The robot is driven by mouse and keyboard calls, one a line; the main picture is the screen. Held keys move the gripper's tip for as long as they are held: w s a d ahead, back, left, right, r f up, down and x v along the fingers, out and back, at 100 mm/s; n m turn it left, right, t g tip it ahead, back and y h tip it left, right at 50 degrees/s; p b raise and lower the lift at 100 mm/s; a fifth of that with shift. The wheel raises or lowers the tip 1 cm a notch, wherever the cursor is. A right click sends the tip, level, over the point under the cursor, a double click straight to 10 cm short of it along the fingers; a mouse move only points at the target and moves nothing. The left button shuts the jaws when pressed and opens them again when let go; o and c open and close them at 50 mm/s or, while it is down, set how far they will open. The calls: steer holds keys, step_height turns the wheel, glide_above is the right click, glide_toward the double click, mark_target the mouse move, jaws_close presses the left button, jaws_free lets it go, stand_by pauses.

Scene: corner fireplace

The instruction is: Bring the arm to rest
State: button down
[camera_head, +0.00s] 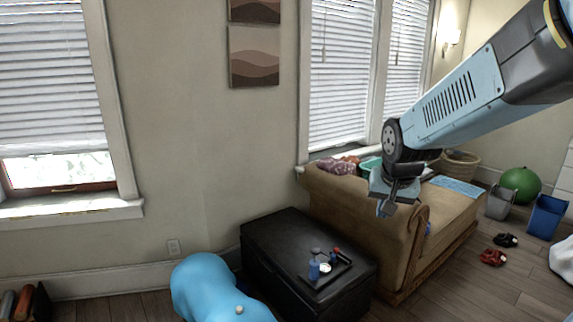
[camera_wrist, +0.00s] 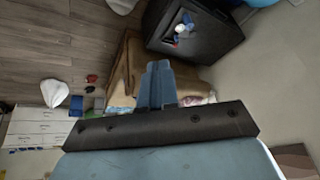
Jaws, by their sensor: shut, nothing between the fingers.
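The sofa (camera_wrist: 118,92) and the black chest (camera_wrist: 210,52) lie beyond the fingers there. My arm crosses the upper right of the head view.
A tray with small items (camera_head: 325,268) is on the chest. A green ball (camera_head: 520,184), a grey bin (camera_head: 500,203), a blue bin (camera_head: 546,217) and red shoes (camera_head: 493,257) are on the floor at right. Open wooden floor (camera_head: 450,292) lies front right.

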steer(key=s+r+n, duration=0.1)
steer(key=s+r, duration=0.1)
steer(key=s, duration=0.3)
steer(key=s+d+r+n, duration=0.1)
steer(key=s+r, duration=0.1)
steer(key=s, duration=0.3)
steer(key=s+r+n, duration=0.1)
steer(key=s+r, duration=0.1)
steer(key=s, duration=0.4)
steer(key=shift+d+r+t, duration=0.15)
steer(key=shift+r+t, duration=0.1)
steer(key=shift+t, duration=0.05)
